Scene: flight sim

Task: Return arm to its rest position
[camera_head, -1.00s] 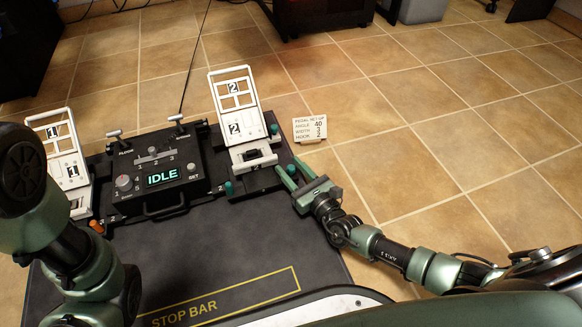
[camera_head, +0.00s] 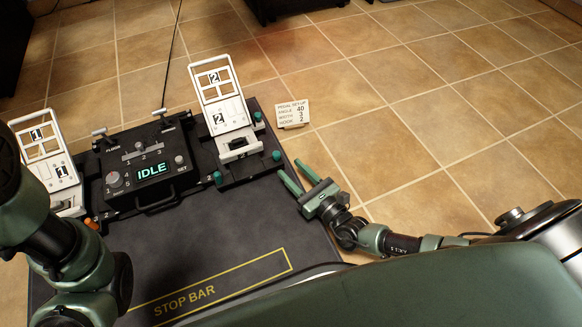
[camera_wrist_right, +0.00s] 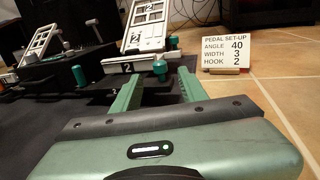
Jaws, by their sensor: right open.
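My right gripper (camera_head: 306,180) is open and empty. It is over the right edge of the dark mat (camera_head: 240,228), in front of pedal 2 (camera_head: 218,95). In the right wrist view its two green fingers (camera_wrist_right: 157,92) point toward the base of pedal 2 (camera_wrist_right: 147,28) and are apart with nothing between them. My left arm (camera_head: 65,235) comes in at the left of the head view; its gripper does not show.
A black control box (camera_head: 148,172) with an IDLE display stands between pedal 1 (camera_head: 48,158) and pedal 2. A small set-up card (camera_head: 293,113) reading angle 40, width 3, hook 2 stands on the tiles. The tiled floor (camera_head: 430,130) at right is clear.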

